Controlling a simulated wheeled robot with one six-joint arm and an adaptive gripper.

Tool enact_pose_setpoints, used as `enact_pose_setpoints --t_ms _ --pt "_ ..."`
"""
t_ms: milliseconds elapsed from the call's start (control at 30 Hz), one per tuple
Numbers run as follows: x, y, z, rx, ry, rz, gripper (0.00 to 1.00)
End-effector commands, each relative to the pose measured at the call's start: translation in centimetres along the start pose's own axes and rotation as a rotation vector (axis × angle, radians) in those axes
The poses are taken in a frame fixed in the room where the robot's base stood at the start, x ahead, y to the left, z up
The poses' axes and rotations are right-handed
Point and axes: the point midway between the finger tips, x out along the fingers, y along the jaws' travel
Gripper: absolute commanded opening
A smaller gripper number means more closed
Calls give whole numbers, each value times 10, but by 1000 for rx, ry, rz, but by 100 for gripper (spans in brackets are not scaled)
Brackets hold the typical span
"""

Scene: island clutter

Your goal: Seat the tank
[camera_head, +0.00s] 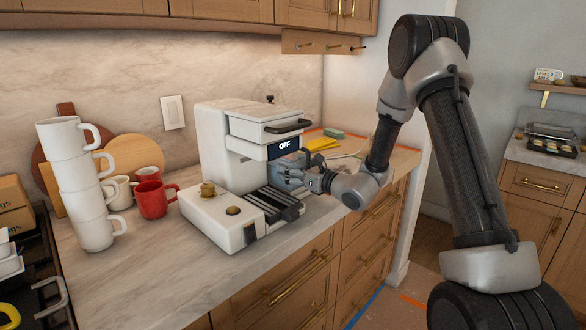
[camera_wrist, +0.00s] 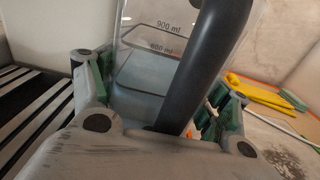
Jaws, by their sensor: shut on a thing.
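The tank is a clear vessel with "900 ml" and "600 ml" marks and a thick dark handle; in the wrist view the tank (camera_wrist: 140,72) stands between my gripper's fingers (camera_wrist: 165,100). In the head view the tank (camera_head: 288,172) is a small bluish clear shape, partly hidden at my gripper (camera_head: 312,181). My gripper is shut on the tank, at the front right side of the white coffee machine (camera_head: 213,150). The machine's display reads "OFF". A black slatted tray (camera_head: 272,203) lies just left of the tank. I cannot tell whether the tank touches the machine.
A stack of white mugs (camera_head: 85,190) and a red mug (camera_head: 153,199) stand left of the machine. A yellow cloth (camera_head: 322,144) and a green sponge (camera_head: 334,132) lie behind my gripper on the counter. The counter (camera_head: 160,265) is bare at the front left.

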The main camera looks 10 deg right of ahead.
Motion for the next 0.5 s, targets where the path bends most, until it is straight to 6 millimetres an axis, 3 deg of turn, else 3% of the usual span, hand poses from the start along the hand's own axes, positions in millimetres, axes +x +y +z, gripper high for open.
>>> enact_pose_setpoints --t_ms 300,333,433,500 --pt "0 0 0 -1 -4 0 23" --pt "0 0 0 -1 -4 0 80" --pt "0 0 0 -1 -4 0 98" --pt "0 0 -1 0 -3 0 100"
